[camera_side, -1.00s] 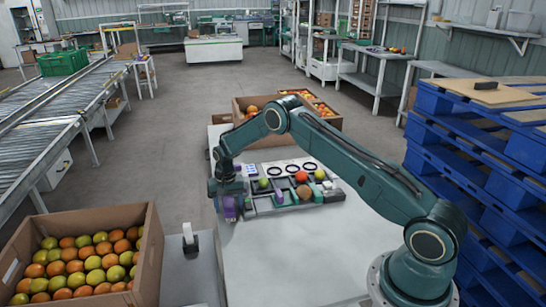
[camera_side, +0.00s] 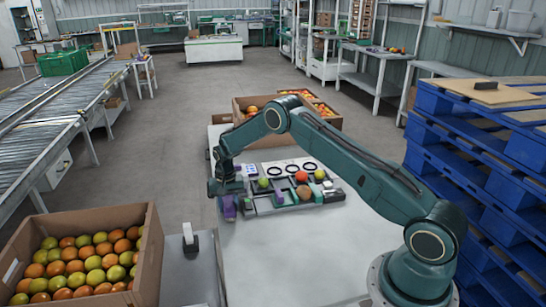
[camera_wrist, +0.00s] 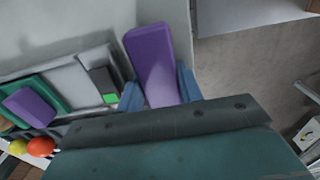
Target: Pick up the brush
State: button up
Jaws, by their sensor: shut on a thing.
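My gripper (camera_side: 228,189) is at the left edge of the white table, beside the grey sectioned tray (camera_side: 264,207). In the wrist view its two blue fingers (camera_wrist: 158,92) are shut on a long purple block-shaped thing (camera_wrist: 150,52). The same purple thing shows below the fingers in the side view (camera_side: 228,208). Its far end points away from the gripper, and the fingers and wrist hide its near end. No bristles show, so I cannot tell from its shape whether it is the brush. A second purple block (camera_wrist: 30,106) lies in the tray.
The tray also holds round fruit, among them a red-orange one (camera_side: 301,176) and a brown one (camera_side: 302,193). A cardboard box of fruit (camera_side: 150,260) stands at the left front, another box (camera_side: 240,112) behind the tray. The table's front surface (camera_side: 285,260) is clear.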

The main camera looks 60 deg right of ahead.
aim_at(231, 201)
notch_tip(231, 201, up, 20)
dwell(0.7)
dwell(0.4)
jog(key=shift+o, duration=1.2)
jog(key=shift+c, duration=0.6)
jog(key=s+d+f+m, duration=0.2)
jog(key=s+d+m, duration=0.1)
jog(key=s+d, duration=0.3)
jog(key=s+d+f+m, duration=0.3)
jog(key=s+d, duration=0.3)
jog(key=s, duration=0.1)
jog(key=s+d+f+m, duration=0.2)
jog(key=s+d+m, duration=0.1)
jog(key=s+d, duration=0.3)
jog(key=shift+s+d+f, duration=0.15)
jog(key=shift+d+f, duration=0.25)
jog(key=shift+d, duration=0.15)
jog(key=shift+f, duration=0.15)
